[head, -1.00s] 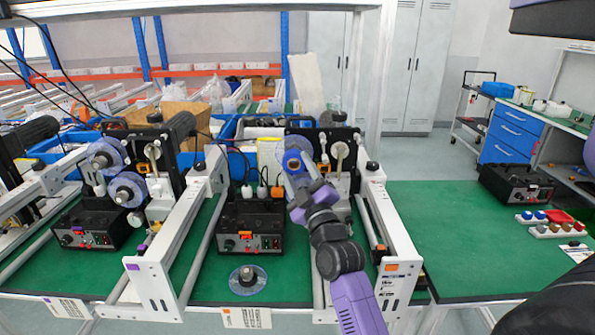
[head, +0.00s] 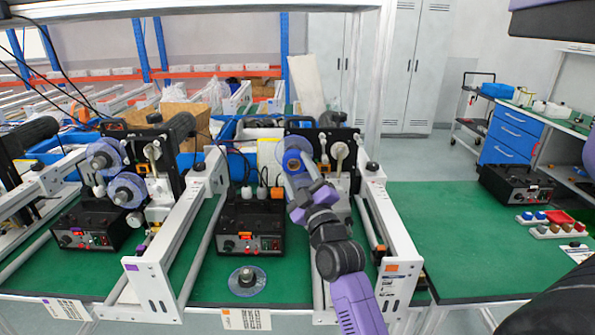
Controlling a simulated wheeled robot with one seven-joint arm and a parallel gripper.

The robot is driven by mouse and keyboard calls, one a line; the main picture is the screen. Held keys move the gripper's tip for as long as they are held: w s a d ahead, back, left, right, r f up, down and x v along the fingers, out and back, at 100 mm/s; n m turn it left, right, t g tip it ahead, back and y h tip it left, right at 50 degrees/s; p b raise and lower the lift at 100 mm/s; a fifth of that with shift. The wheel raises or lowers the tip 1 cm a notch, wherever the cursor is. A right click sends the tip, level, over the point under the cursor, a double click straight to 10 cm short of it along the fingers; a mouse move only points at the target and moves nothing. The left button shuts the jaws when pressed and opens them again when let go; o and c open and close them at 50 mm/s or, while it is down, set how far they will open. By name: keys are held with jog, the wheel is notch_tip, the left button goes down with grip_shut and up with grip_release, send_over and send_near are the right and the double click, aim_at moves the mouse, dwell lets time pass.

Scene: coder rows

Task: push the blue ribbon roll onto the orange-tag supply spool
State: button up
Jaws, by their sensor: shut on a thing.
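The blue ribbon roll (head: 291,146) is at the upper left of the middle coder machine, in front of its black back plate (head: 322,137). My gripper (head: 294,166) is shut on the roll from the near side, and my arm reaches up to it from the lower right. The supply spool behind the roll is hidden by the roll and gripper, so I cannot tell how far the roll is on it. An orange tag (head: 391,268) is on the front of this machine's right rail. A pale spool (head: 340,151) is to the right of the roll.
The left machine, with a purple tag (head: 132,267), carries two rolls (head: 127,190). White rails flank my arm. The right bench is partly clear.

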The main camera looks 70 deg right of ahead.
aim_at(298, 164)
jog(key=shift+w+d+b, duration=0.35)
jog(key=shift+d+b, duration=0.5)
jog(key=shift+b, duration=0.2)
jog(key=shift+w+d+b, duration=0.35)
jog(key=shift+d+b, duration=0.45)
jog(key=shift+b, duration=0.25)
dwell(0.3)
jog(key=o, duration=1.4)
jog(key=shift+c, duration=0.2)
jog(key=shift+f, duration=0.1)
jog(key=b+v, duration=0.1)
jog(key=v, duration=0.6)
jog(key=shift+s+a+b, duration=0.25)
jog(key=shift+b, duration=0.1)
